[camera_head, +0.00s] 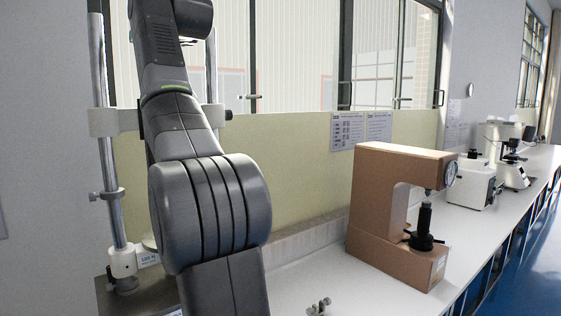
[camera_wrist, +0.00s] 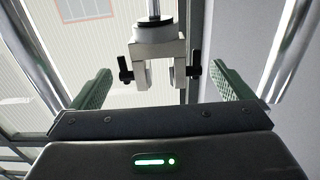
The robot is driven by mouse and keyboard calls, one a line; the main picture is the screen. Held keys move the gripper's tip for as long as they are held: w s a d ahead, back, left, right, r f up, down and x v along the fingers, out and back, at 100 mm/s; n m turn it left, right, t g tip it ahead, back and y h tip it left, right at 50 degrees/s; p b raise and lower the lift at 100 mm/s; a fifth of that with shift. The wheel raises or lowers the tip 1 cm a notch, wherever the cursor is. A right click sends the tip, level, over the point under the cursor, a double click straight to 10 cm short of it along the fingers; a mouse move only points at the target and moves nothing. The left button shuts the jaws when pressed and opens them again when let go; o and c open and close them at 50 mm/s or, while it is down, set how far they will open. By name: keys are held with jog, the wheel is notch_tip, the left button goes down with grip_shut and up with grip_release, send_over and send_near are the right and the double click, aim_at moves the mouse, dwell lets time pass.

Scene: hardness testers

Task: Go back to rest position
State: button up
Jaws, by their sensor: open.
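My gripper (camera_wrist: 160,90) shows in the wrist view with its two green ribbed fingers wide apart. It is open, and nothing is between the fingertips that I can see it touching. Beyond the fingers, a metal clamp (camera_wrist: 157,48) with black side knobs hangs from a rod, between the two upright columns of a test frame. My gripper is outside the head view.
A brown hardness tester (camera_head: 383,205) stands on the white bench (camera_head: 330,275) to the right of my arm. White instruments (camera_head: 472,182) stand farther along. A small metal part (camera_head: 319,306) lies at the bench's front. Windows and a yellow-green panel (camera_head: 290,165) are behind.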

jog(key=shift+x, duration=0.95)
jog(key=shift+f+b, duration=0.1)
jog(key=shift+b, duration=0.2)
jog(key=shift+s+r+p, duration=0.1)
jog(key=shift+r+p, duration=0.25)
jog(key=shift+r, duration=0.3)
jog(key=b+v, duration=0.2)
jog(key=v, duration=0.4)
jog(key=shift+s+d, duration=0.2)
jog(key=shift+b, duration=0.3)
